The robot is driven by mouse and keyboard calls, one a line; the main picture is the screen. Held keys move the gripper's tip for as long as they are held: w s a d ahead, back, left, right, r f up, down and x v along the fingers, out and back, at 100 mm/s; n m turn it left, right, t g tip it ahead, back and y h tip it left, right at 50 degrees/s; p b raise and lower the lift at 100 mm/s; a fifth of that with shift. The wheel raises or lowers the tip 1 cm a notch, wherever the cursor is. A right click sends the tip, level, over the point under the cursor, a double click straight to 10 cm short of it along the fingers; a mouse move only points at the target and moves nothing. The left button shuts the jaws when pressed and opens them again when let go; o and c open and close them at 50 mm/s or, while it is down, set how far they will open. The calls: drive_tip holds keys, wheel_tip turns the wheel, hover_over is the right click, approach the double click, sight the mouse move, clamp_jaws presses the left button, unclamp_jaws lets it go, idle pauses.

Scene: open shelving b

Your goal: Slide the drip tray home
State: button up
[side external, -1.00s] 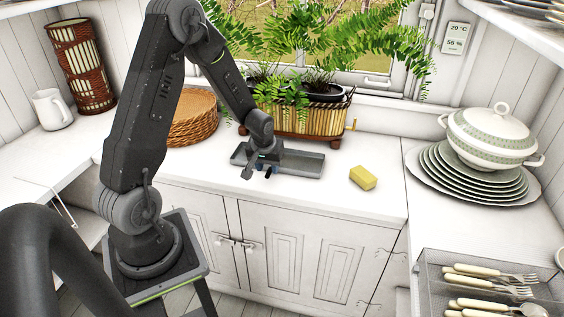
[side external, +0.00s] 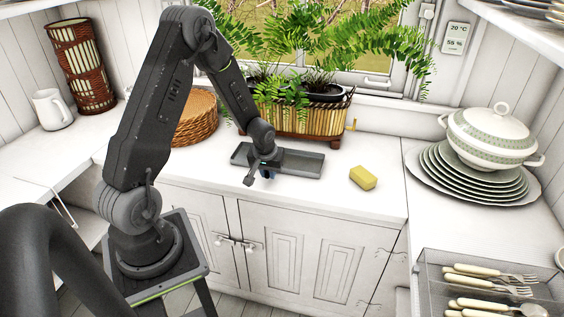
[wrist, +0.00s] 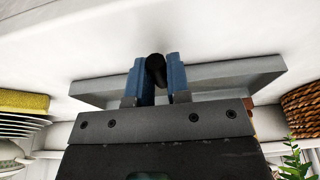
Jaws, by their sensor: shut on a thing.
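The drip tray (side external: 305,165) is a shallow dark grey tray lying on the white counter, in front of the plant basket. In the wrist view its grey wall (wrist: 230,73) runs across behind the fingers. My gripper (side external: 267,175) is low at the tray's front side. In the wrist view, the blue fingers of my gripper (wrist: 157,76) are closed on a short black handle (wrist: 156,68) at the tray. The arm and gripper hide part of the tray in the side view.
A yellow sponge (side external: 363,178) lies right of the tray. A planter basket (side external: 300,120) stands close behind it, and a round wicker stack (side external: 195,122) is to the left. Plates with a tureen (side external: 490,140) stand far right. The counter between tray and sponge is clear.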

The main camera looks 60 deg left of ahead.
clamp_jaws()
drive_tip(key=shift+w+a, duration=0.1)
drive_tip(key=shift+w+a, duration=3)
drive_tip(key=shift+w+a, duration=3.1)
drive_tip(key=o, duration=0.7)
unclamp_jaws()
drive_tip(key=shift+c, duration=0.2)
